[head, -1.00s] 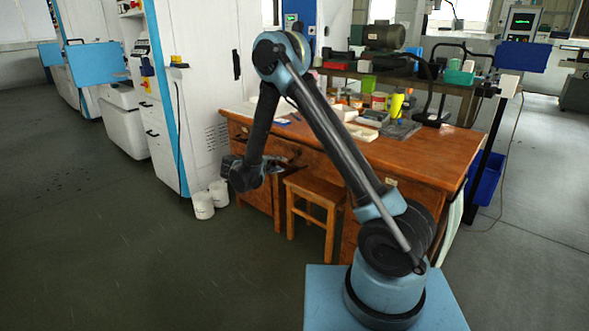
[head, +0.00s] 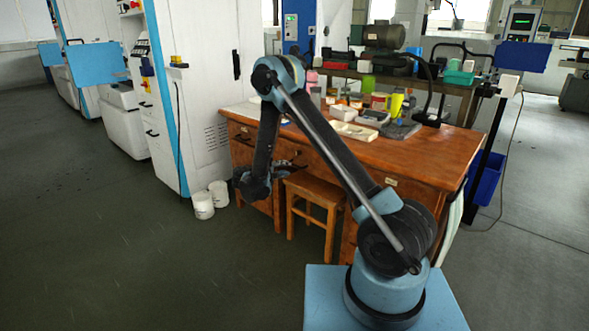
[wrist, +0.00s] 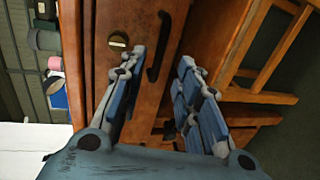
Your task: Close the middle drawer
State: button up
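The wooden desk (head: 410,160) has drawers in its left pedestal, partly hidden by my arm in the head view. In the wrist view, turned sideways, a brown drawer front (wrist: 138,22) carries a brass lock (wrist: 118,39) and a black bar handle (wrist: 160,46). A second dark handle (wrist: 168,128) shows partly between my fingers. I cannot tell which front is the middle drawer or how far it stands out. My gripper (wrist: 162,95) is open and empty, its fingers apart close before the drawer fronts. My gripper (head: 290,165) is left of the desk's middle in the head view.
A wooden stool (head: 315,190) stands close right of my gripper, under the desk. White buckets (head: 203,205) stand on the floor by a white cabinet (head: 195,90) at left. The floor at front left is clear.

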jog(key=x, duration=0.8)
grip_shut()
